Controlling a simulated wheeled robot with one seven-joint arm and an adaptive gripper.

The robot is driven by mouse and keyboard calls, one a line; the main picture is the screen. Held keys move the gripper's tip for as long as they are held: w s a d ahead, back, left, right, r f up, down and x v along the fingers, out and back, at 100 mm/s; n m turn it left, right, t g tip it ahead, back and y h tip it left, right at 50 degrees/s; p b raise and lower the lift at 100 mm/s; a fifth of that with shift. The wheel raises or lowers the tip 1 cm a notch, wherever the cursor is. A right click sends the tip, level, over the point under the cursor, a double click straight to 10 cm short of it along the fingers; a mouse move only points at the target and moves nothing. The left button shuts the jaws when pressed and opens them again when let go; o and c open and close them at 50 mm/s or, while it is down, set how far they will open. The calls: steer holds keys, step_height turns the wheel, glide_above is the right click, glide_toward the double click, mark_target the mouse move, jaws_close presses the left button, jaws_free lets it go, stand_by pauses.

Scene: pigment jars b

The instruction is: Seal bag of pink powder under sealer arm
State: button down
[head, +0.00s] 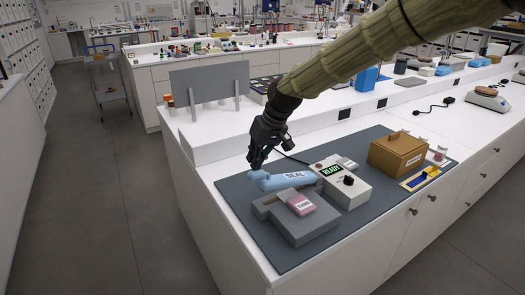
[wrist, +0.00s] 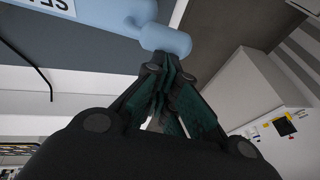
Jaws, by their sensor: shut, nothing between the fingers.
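The bag of pink powder (head: 302,203) lies on the grey sealer base (head: 304,233), its far part toward the sealer arm. The light blue sealer arm (head: 290,180), marked SEAL, lies low behind the bag, with a rounded knob (head: 258,176) at its left end. My gripper (head: 255,165) is just above that knob with its fingers together and empty. In the wrist view the fingertips (wrist: 162,68) meet close to the blue knob (wrist: 165,38); I cannot tell whether they touch it. How far the bag reaches under the arm is hidden.
A white control box (head: 340,182) with a green READY display stands right of the sealer arm. A brown box (head: 398,153), a blue-and-yellow item (head: 420,178) and small jars (head: 440,154) are further right on the dark mat (head: 245,218). The mat's front left is clear.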

mark_target(248, 176)
steer(key=shift+t+h, duration=0.4)
steer(key=shift+h, duration=0.2)
steer(key=shift+s+a+f+b, duration=0.3)
steer(key=shift+a+f, duration=0.15)
steer(key=shift+f, duration=0.65)
steer(key=shift+s+a+f+b, duration=0.25)
steer(key=shift+s+a+f, duration=0.15)
steer(key=shift+f, duration=0.7)
steer(key=shift+s+a+f+b, duration=0.3)
steer(key=shift+a+f, duration=0.15)
steer(key=shift+f, duration=0.75)
steer(key=shift+s+f, duration=0.1)
steer(key=shift+f, duration=0.1)
